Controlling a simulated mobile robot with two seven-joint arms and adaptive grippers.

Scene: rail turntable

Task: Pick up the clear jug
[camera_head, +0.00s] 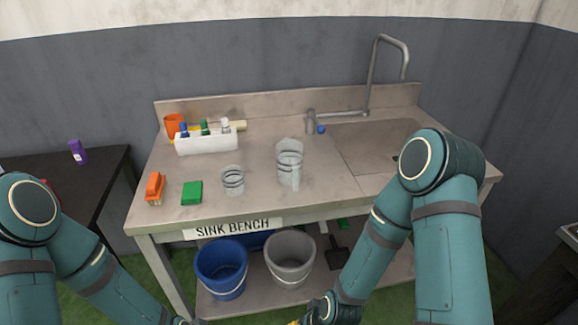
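The clear jug (289,163) stands upright on the sink bench (262,190), left of the sink basin, with its handle toward the front. A smaller clear vessel (233,180) stands to its left and a little nearer. Both of my arms hang low in front of the bench, and their wrists reach the bottom edge of the picture.
A white caddy of bottles (208,143), an orange brush (154,188) and a green sponge (192,192) are on the bench's left. The tap (371,80) rises behind the basin. A blue bucket (221,267) and a grey bucket (290,260) stand on the shelf below.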

